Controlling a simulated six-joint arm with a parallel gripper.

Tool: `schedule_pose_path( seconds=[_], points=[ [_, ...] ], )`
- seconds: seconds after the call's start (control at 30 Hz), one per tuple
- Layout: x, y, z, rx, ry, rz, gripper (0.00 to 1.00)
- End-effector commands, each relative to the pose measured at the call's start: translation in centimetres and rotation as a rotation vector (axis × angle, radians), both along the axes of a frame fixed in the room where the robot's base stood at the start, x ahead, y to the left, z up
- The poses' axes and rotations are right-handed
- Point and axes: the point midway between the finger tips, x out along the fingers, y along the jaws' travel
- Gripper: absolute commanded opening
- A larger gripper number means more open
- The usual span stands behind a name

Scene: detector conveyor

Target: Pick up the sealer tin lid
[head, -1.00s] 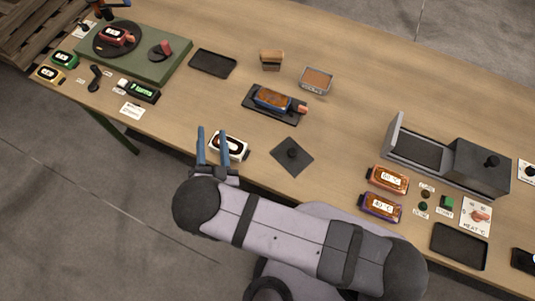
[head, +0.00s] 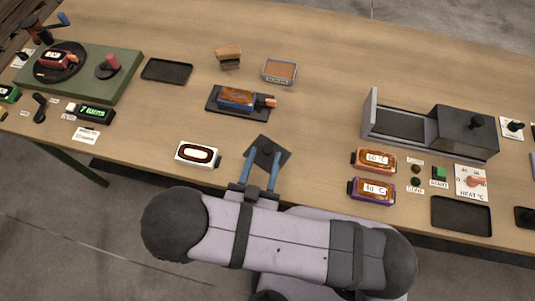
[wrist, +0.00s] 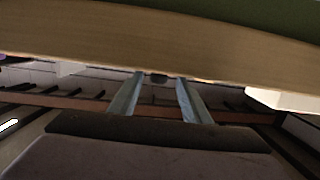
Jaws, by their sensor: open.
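A dark grey square lid with a round black knob, which I take for the sealer tin lid (head: 284,157), lies flat near the table's front edge in the head view. An open tin (head: 280,72) with brown contents stands farther back.
A white display unit (head: 198,154) lies left of the lid. An orange unit (head: 374,160) and a purple unit (head: 371,190) lie to its right. A black tray with a blue-and-orange item (head: 238,99) is behind. Clear wood lies between the lid and the grey machine (head: 467,131).

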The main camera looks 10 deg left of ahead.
Motion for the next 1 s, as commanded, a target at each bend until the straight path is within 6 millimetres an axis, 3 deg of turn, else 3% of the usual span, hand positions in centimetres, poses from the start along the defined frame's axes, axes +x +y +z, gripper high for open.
schedule_pose_path(
  seconds=[0.67, 1.0],
  points=[
    [2.6, -0.1, -0.3, 0.002, 0.000, -0.001, 0.43],
    [6.1, -0.3, -0.6, 0.003, 0.000, -0.003, 0.43]
  ],
)
